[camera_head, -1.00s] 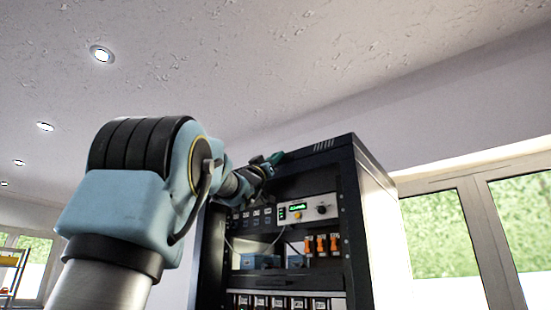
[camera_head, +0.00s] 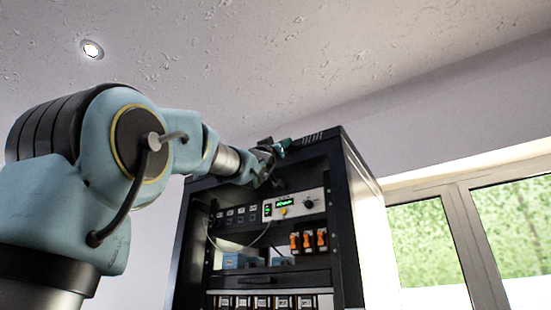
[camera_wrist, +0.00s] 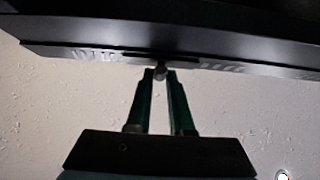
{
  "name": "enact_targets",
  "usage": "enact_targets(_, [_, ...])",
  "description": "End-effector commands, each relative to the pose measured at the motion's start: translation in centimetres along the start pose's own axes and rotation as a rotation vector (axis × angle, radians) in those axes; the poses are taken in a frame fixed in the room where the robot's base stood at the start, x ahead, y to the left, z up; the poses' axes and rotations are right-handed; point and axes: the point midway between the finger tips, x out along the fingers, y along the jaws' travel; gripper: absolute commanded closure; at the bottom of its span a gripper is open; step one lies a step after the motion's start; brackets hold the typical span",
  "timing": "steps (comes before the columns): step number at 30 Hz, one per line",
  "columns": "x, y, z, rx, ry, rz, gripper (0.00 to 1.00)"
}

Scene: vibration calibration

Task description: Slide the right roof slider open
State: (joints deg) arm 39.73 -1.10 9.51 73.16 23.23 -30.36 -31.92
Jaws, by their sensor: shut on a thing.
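The dark rack cabinet (camera_head: 362,215) stands in the middle of the head view, and my gripper (camera_head: 286,146) is at its top front edge. In the wrist view my gripper (camera_wrist: 160,76) has two green fingers close together, their tips on a small round knob (camera_wrist: 160,70) at the roof edge. The knob sits by a thin dark strip (camera_wrist: 120,53) along that edge, seemingly the slider. The fingers hide part of the knob. I cannot tell how far the slider is open.
Slotted vents (camera_head: 312,136) lie on the roof just right of my gripper. Below are a panel with a green display (camera_head: 288,204) and several orange-topped parts (camera_head: 308,240). The ceiling (camera_head: 300,50) is above, and a window (camera_head: 435,243) is to the right.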

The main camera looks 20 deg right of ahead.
Motion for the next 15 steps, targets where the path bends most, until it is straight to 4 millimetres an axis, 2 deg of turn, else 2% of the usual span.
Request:
enact_targets(6, [0.02, 0.37, 0.12, -0.003, -0.001, 0.007, 1.00])
enact_targets(7, [0.02, 0.38, 0.13, -0.003, -0.001, 0.007, 0.79])
enact_targets(15, [0.01, 0.25, 0.13, -0.002, -0.001, 0.005, 0.50])
